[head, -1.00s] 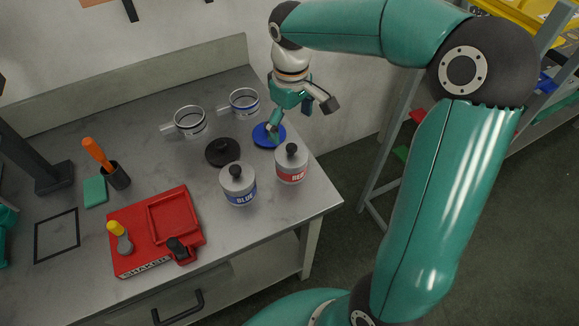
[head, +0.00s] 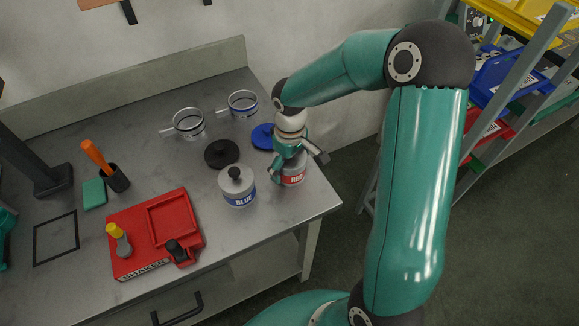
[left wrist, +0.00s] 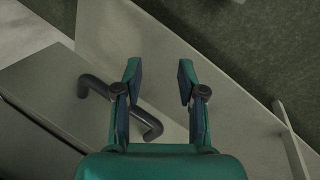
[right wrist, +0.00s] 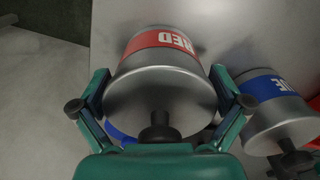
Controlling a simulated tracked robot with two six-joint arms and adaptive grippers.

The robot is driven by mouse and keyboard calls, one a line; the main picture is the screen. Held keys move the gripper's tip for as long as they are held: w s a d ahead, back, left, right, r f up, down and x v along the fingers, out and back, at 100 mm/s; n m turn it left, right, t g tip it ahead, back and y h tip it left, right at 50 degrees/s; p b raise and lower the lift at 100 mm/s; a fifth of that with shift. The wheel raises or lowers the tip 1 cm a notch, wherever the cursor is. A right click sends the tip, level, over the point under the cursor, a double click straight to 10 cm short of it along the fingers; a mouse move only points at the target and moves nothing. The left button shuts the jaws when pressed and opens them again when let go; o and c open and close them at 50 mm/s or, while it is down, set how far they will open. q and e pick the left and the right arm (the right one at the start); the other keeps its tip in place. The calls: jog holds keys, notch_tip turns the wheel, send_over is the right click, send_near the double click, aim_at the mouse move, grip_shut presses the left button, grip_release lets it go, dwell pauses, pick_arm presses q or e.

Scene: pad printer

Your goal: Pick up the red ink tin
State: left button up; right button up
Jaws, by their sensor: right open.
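The red ink tin (head: 293,177) is a grey metal can with a red label and a black lid knob, standing near the table's right edge. My right gripper (head: 298,166) is over it and hides its top. In the right wrist view the tin (right wrist: 160,88) lies between the two spread fingers of the right gripper (right wrist: 160,76), one on each side. The jaws are open; whether a finger touches the tin I cannot tell. My left gripper (left wrist: 160,68) is open and empty near a dark drawer handle (left wrist: 95,85).
The blue ink tin (head: 238,188) stands close to the left of the red one. A red shaker (head: 130,225) is at front left. A shelf rack stands right of the table.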

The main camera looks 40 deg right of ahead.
jog(key=shift+f, duration=0.2)
jog(key=c, duration=1.3)
jog(key=shift+o, duration=0.2)
jog(key=shift+r, duration=0.4)
jog(key=c, duration=0.4)
jog(key=shift+r, duration=0.35)
jog(key=shift+c, duration=0.3)
notch_tip(320, 180, up, 19)
jog(key=shift+f+p, duration=0.15)
jog(key=shift+p, duration=0.25)
